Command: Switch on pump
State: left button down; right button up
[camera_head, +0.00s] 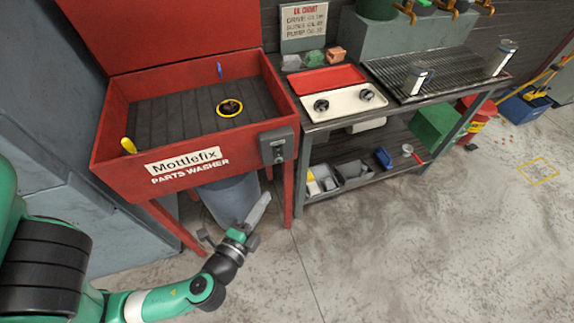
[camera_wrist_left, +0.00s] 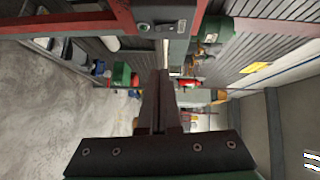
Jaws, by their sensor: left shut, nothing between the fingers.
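The red parts washer (camera_head: 125,172) stands at the left of the head view with its lid up. A grey switch box (camera_head: 279,147) is fixed at its front right corner, with a small light plate and switch on its face. The box also shows at the top of the left wrist view (camera_wrist_left: 179,12). The switch position is too small to tell. My left gripper (camera_head: 264,198) is shut and empty, in front of and below the box, apart from it. Its closed fingers point up the middle of the left wrist view (camera_wrist_left: 162,75). My right gripper is not in view.
A yellow-handled tool (camera_head: 129,146) and a yellow-rimmed black ring (camera_head: 229,107) lie in the basin. A workbench with a white tray (camera_head: 345,104) stands to the right. The floor in front is clear.

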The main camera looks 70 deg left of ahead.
pick_arm(q)
jog(key=shift+a, duration=0.1)
dwell(0.3)
send_near(282, 155)
jog(key=w, duration=0.4)
jog(key=a, duration=0.2)
jog(key=a+p, duration=0.1)
jog(key=shift+w+a+f, duration=0.1)
jog(key=shift+w+a, duration=0.2)
jog(key=shift+a, duration=0.1)
